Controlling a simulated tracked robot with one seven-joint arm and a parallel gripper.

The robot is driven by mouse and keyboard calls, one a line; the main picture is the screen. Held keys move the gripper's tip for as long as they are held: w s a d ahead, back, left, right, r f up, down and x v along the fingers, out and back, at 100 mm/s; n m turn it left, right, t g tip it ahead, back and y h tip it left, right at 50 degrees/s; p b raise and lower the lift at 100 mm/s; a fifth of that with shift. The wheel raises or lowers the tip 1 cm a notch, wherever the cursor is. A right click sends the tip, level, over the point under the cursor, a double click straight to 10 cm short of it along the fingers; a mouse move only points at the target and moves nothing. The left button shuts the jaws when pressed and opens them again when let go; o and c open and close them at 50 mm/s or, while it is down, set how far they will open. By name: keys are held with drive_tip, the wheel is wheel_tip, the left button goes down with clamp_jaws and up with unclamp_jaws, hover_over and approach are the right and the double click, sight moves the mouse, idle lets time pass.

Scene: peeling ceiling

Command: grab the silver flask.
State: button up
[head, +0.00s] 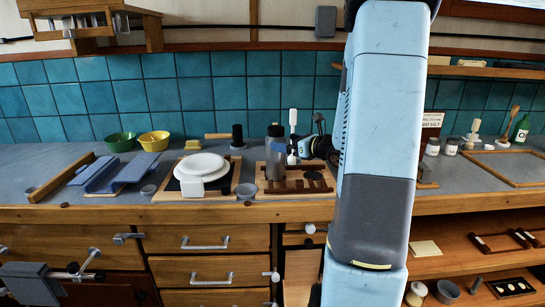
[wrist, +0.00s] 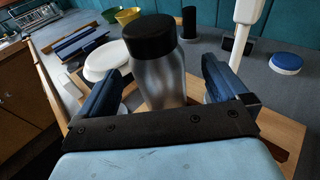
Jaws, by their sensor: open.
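The silver flask (head: 276,160) has a grey, semi-glossy body and a black cap. It stands upright on a wooden rack or board on the counter. In the wrist view the flask (wrist: 160,80) is upright at the middle, between the two dark blue fingers of my gripper (wrist: 163,88). The fingers are spread, with a visible gap on each side of the flask. Its base is hidden behind the gripper's black front plate. In the head view my gripper (head: 310,145) is just right of the flask, partly hidden by my arm.
White plates (head: 201,165) on a board stand left of the flask, with a small grey bowl (head: 246,190) between. A black-headed mallet (head: 237,136) lies behind. A white upright utensil (wrist: 245,25) is close on the right. Green (head: 120,141) and yellow (head: 153,141) bowls are farther left.

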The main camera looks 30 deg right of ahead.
sight(275, 140)
drive_tip(key=x, duration=0.5)
drive_tip(key=shift+w+a+f, duration=0.1)
drive_tip(key=shift+w+a, duration=0.05)
drive_tip(key=shift+a, duration=0.1)
drive_tip(key=c, duration=1.8)
